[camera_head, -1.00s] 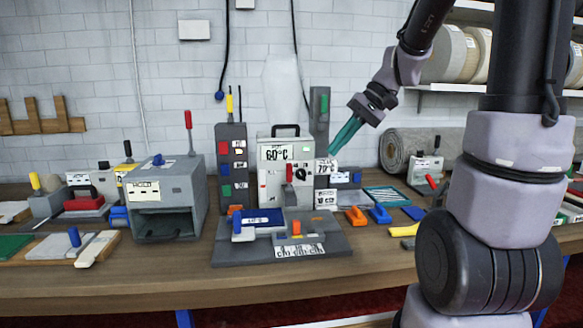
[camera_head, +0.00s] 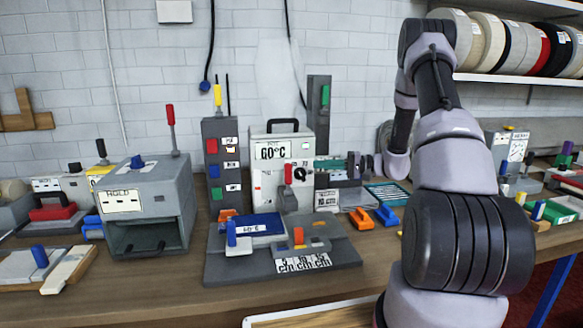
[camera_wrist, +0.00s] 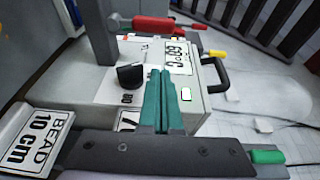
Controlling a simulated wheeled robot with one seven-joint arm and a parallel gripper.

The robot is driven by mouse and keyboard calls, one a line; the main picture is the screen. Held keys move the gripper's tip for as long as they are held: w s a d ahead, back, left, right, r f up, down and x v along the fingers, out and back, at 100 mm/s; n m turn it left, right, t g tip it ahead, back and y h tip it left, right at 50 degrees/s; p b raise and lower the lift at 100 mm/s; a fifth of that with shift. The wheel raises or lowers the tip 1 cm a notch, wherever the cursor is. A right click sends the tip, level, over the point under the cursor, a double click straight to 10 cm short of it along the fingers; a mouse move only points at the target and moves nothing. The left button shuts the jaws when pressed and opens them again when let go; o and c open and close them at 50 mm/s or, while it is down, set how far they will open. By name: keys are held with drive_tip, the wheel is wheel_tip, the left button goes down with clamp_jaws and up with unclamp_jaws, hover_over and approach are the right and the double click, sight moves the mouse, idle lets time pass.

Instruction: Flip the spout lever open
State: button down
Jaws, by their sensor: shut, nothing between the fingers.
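A pale grey machine (camera_head: 276,139) with a 60°C display and black top handle stands on the bench. On its front is a lever with a red handle (camera_head: 288,173), which I take as the spout lever; this red handle also shows in the wrist view (camera_wrist: 168,25). A black knob (camera_head: 300,174) sits right of it, and the knob shows large in the wrist view (camera_wrist: 130,75). My gripper (camera_head: 318,164) has teal fingers, shut and empty, pointing left at the machine's front right; in the wrist view its tips (camera_wrist: 160,73) appear beside the knob, apart from the red handle.
A grey base plate (camera_head: 340,252) with a blue pad lies in front of the machine. A dark tower (camera_head: 222,165) stands left of it, and a grey post with a green handle (camera_head: 318,110) behind right. Orange (camera_head: 361,218) and blue clips lie to the right. A grey box (camera_head: 145,205) stands left.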

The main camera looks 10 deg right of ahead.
sight(288, 179)
drive_tip(key=shift+w+d+f, duration=0.25)
drive_tip(key=shift+w+f, duration=0.15)
drive_tip(key=shift+w, duration=0.1)
drive_tip(key=shift+a, duration=0.1)
drive_tip(key=a, duration=0.9)
drive_tip(key=shift+s+a, duration=0.15)
drive_tip(key=shift+s, duration=0.25)
